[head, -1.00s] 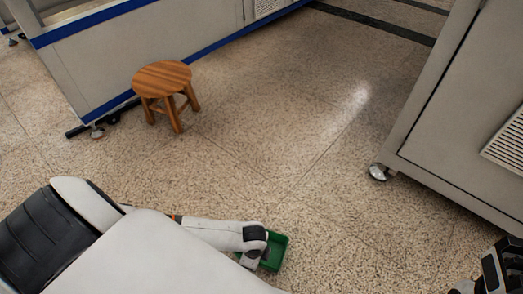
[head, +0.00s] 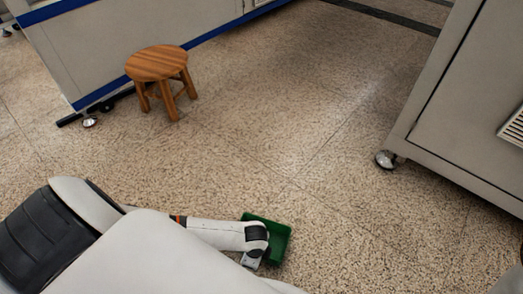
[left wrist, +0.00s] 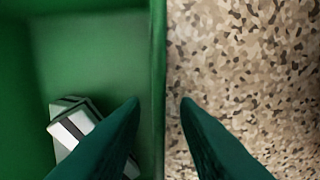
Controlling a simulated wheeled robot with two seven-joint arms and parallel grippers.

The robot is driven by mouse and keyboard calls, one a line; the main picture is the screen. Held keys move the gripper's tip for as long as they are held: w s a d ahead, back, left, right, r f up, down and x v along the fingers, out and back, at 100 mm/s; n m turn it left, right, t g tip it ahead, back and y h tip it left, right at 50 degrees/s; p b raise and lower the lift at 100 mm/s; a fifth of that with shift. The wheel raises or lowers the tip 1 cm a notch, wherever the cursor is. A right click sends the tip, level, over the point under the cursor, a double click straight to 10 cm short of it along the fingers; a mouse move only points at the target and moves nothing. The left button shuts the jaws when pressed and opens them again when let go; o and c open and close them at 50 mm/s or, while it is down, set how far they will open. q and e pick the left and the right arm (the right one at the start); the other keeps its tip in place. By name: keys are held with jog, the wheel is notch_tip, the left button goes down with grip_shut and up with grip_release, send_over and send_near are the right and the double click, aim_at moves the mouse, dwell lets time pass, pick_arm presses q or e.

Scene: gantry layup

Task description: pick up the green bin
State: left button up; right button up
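The green bin (head: 279,241) is an open-topped box at the lower middle of the head view, partly hidden by my left arm. The left wrist view shows its green wall (left wrist: 158,60) running up the picture, with speckled floor to the right. My left gripper (left wrist: 160,103) straddles this wall: one finger is on the bin's inner side, the other on the floor side. The fingers are apart, with a visible gap to the wall on both sides. A small white and black object (left wrist: 72,124) lies inside the bin. My right gripper's fingers are not seen.
A round wooden stool (head: 157,64) stands at upper left by a grey cabinet with a blue stripe (head: 85,55). A grey wheeled cabinet (head: 470,120) stands at right. The speckled floor (head: 260,140) between them is clear.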

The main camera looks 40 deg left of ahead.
pick_arm(q)
jog(key=shift+f, duration=0.25)
grip_shut()
jog(key=shift+r, duration=0.1)
